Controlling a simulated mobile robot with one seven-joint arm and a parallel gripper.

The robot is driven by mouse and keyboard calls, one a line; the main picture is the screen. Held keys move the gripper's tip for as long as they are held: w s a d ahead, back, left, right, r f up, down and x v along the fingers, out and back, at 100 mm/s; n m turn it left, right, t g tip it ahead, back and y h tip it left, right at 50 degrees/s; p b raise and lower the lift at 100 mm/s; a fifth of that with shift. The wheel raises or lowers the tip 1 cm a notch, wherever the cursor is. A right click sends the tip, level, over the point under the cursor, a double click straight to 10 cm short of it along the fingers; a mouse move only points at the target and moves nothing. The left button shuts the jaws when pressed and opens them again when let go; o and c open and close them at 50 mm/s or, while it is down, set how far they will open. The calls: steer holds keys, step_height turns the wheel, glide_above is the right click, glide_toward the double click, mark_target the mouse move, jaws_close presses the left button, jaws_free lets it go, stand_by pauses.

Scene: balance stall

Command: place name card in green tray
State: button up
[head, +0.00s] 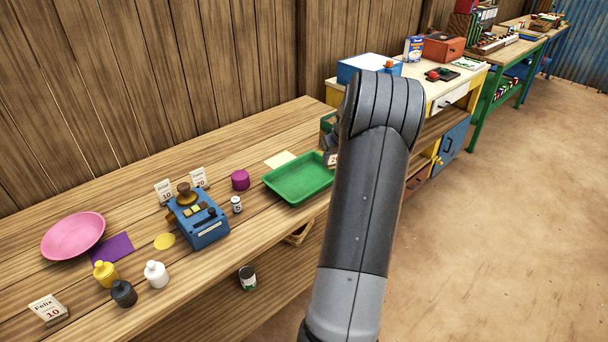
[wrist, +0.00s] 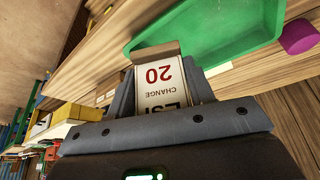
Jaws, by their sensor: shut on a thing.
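My gripper (wrist: 162,90) is shut on a white name card (wrist: 159,88) with a tan base. The green tray (head: 300,178) lies on the wooden table and looks empty. In the wrist view the tray (wrist: 205,32) is just beyond the card; I cannot tell the height between them. In the head view my arm hides most of the gripper. Other cards stand on the table: a "Felix 10" card (head: 48,310) and two (head: 164,191) (head: 199,178) behind the blue machine.
The blue machine (head: 200,220) and a magenta cylinder (head: 240,180) stand left of the tray. A pink bowl (head: 73,236), a purple cloth (head: 112,247) and several small bottles (head: 156,274) are farther left. A cream sheet (head: 280,159) lies behind the tray.

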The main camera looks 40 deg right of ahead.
steer(key=w+a+f, duration=0.1)
steer(key=w+f, duration=0.1)
steer(key=w, duration=0.1)
steer(key=w+a+f, duration=0.1)
steer(key=w+f, duration=0.1)
steer(key=w, duration=0.2)
steer(key=w+a+f, duration=0.2)
steer(key=w, duration=0.1)
steer(key=shift+w+f, duration=0.15)
steer(key=shift+f, duration=2.2)
steer(key=shift+f, duration=0.15)
steer(key=o, duration=1)
steer(key=shift+c, duration=0.2)
